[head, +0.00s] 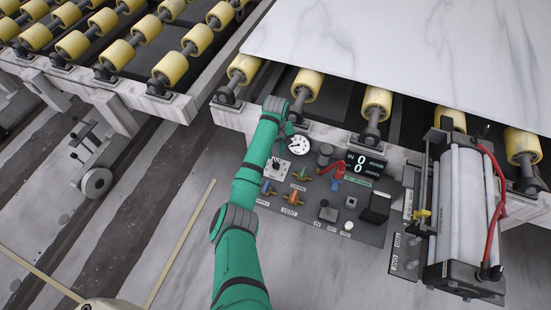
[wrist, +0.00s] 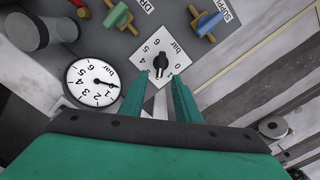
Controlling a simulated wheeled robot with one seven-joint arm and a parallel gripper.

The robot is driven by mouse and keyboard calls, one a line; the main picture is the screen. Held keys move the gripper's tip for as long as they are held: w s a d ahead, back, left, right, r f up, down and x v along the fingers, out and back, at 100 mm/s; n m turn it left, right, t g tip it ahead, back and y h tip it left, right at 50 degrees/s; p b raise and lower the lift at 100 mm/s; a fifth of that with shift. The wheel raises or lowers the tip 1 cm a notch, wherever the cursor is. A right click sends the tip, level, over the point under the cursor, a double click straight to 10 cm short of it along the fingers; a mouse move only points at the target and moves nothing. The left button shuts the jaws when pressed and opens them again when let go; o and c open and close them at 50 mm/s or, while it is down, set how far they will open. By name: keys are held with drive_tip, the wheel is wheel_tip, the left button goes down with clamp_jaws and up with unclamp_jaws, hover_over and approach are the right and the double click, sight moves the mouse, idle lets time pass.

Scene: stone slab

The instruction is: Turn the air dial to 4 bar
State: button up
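The air dial is a small black knob (wrist: 161,64) on a white square plate (wrist: 146,48) marked "bar" with numbers around it. The plate also shows on the control panel in the head view (head: 276,169). My gripper (wrist: 158,80) is open, its two teal fingers pointing at the dial, with the tips near the plate's lower edge on either side of the knob. I cannot tell whether they touch it. The knob's exact setting is too small to read. A round white gauge (wrist: 92,83) with a dark needle sits left of the fingers. In the head view my arm hides most of the gripper.
Near the dial are a blue valve (wrist: 208,23), a green valve (wrist: 117,15) and a grey round knob (wrist: 40,30). Rollers (head: 307,83) and a white slab (head: 400,45) lie behind the panel.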

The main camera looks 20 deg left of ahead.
sight(276, 162)
drive_tip(key=shift+f, duration=3.2)
clamp_jaws()
